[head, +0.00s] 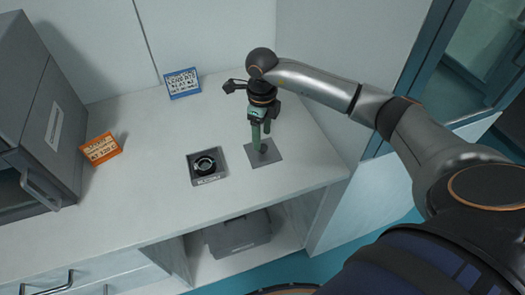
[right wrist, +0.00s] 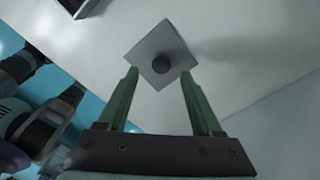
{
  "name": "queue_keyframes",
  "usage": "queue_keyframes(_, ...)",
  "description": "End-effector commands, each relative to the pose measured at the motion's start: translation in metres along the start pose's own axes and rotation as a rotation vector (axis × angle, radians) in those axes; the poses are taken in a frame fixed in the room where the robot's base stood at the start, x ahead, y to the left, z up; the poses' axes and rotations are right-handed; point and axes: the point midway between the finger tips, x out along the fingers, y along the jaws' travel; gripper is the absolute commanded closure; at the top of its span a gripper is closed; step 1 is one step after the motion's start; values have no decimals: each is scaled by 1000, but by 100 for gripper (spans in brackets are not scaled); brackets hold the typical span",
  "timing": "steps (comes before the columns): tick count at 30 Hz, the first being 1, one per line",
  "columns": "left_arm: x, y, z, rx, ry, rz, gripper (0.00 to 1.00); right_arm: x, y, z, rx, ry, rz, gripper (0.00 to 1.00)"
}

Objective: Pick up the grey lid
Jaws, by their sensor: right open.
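The grey lid (head: 274,157) is a flat square plate lying on the white counter. In the right wrist view the fingertips (right wrist: 159,73) are apart, one on each side of the knob in the picture. The knob looks to be just beyond or level with the tips; I cannot tell which, and nothing is held. My left gripper is not in view.
A dark square holder (head: 193,173) with a round ring-like part stands left of the lid. A grey cabinet (head: 40,110) is at left. A grey case (head: 238,233) sits on the shelf below.

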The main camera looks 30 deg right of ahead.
Motion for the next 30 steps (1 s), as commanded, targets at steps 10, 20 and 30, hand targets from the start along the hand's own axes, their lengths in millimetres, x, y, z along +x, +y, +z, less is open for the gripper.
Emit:
queue_keyframes(10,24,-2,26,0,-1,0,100,48,-2,0,1,0,1,33)
queue_keyframes(20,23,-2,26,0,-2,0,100,48,-2,-1,0,0,1,40)
queue_keyframes(30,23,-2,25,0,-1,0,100,48,-2,0,0,0,1,78)
